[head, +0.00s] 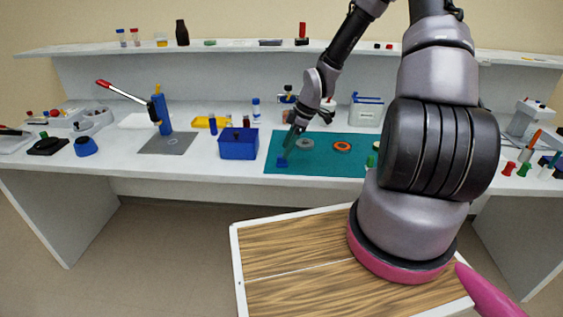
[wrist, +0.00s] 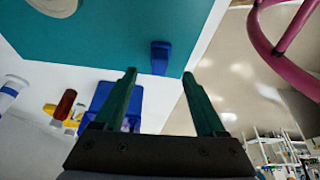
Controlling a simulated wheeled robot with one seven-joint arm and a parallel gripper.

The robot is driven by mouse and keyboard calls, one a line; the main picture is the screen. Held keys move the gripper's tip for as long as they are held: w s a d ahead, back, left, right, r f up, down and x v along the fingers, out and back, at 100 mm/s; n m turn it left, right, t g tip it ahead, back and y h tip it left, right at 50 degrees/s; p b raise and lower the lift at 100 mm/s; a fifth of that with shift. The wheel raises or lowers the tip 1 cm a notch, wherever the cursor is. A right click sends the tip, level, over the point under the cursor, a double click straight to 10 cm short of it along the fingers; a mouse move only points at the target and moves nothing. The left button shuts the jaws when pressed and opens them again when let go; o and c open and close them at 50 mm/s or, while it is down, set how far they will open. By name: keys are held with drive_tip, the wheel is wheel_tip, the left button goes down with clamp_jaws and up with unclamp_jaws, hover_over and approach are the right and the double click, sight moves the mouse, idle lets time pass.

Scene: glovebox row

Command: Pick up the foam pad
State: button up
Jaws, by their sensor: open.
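A small blue block (head: 282,162), which looks like the foam pad, lies on the teal mat (head: 320,166) near its front left corner. In the wrist view the blue block (wrist: 160,58) shows close to the mat's edge. My gripper (head: 287,150) is just above and behind it in the head view. In the wrist view my gripper (wrist: 160,76) has its two green fingers spread and empty. The block appears just beyond the fingertips, lined up with the gap between them. I cannot tell the exact height left between tips and block.
A blue bin (head: 238,146) stands left of the mat. A grey disc (head: 305,144) and an orange ring (head: 342,146) lie on the mat. A lever press (head: 160,112) stands further left. The bench's front edge is close to the block.

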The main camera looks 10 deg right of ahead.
drive_tip(key=x, duration=0.5)
drive_tip(key=shift+r, duration=0.1)
clamp_jaws()
wheel_tip(320, 180, up, 10)
idle(0.5)
